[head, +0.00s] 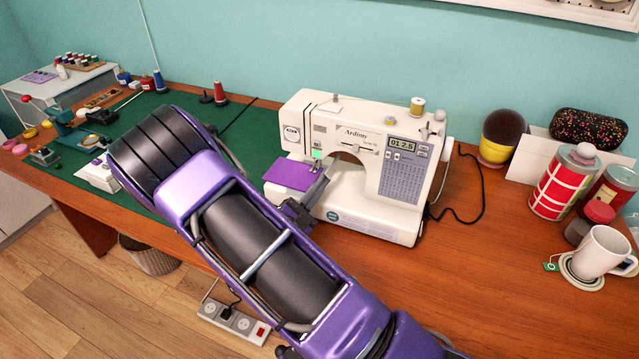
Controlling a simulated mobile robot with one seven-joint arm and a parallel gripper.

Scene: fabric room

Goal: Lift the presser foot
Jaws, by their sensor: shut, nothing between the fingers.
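The white sewing machine (362,128) stands upright on the wooden table, with its needle end on the left. A purple fabric piece (290,174) lies at its left, beside the needle area. The presser foot is too small and too covered to make out under the lit head. My gripper (318,186) is at the machine's needle end, just right of the fabric, and is shut with nothing visible in it. My arm covers part of the view in front of it. I cannot tell whether the fingers touch the machine.
A green mat (246,131) with thread spools lies behind my arm. At the right are a white mug (601,255), a red-and-white tin (562,186) and a pincushion (500,137). A black cable (472,190) lies right of the machine. The table's front right is clear.

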